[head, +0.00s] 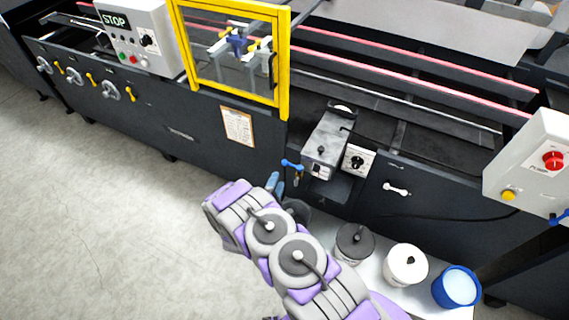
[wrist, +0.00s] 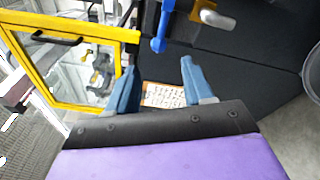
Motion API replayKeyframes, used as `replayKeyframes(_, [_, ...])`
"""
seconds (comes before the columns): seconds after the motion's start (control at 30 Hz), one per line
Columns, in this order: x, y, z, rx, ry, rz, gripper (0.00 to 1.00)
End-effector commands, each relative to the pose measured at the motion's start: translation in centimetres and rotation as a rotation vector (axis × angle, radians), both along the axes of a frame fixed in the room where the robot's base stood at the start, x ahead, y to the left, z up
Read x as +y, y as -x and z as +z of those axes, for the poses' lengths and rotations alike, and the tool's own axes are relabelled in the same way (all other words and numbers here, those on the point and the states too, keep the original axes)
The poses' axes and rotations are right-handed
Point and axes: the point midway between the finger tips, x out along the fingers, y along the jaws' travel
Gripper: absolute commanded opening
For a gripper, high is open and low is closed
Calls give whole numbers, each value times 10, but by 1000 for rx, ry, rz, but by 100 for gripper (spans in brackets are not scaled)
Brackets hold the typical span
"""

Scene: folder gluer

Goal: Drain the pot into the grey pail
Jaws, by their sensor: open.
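The pot (head: 325,139) is a grey metal box on the machine's front, with a dark knob on its face. A drain valve with a blue lever (head: 291,165) sits at its lower left. In the wrist view the blue lever (wrist: 162,27) and a brass-coloured valve part (wrist: 208,14) show at the top, beyond the fingertips.
A white pail (head: 406,266) and a blue pail (head: 457,288) stand right of the grey one. A yellow-framed guard (head: 284,60) is left of the pot. A dial box (head: 358,160) is beside it. A grey rounded thing shows at the wrist view's right edge. Floor at left is clear.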

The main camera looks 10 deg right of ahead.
Motion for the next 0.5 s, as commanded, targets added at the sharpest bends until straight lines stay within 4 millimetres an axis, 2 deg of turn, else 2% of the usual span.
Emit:
replayKeyframes(0.3, [-29,-55,0,-5,-2,-3,52])
replayKeyframes(0.5, [-41,-82,0,-5,-2,-1,52])
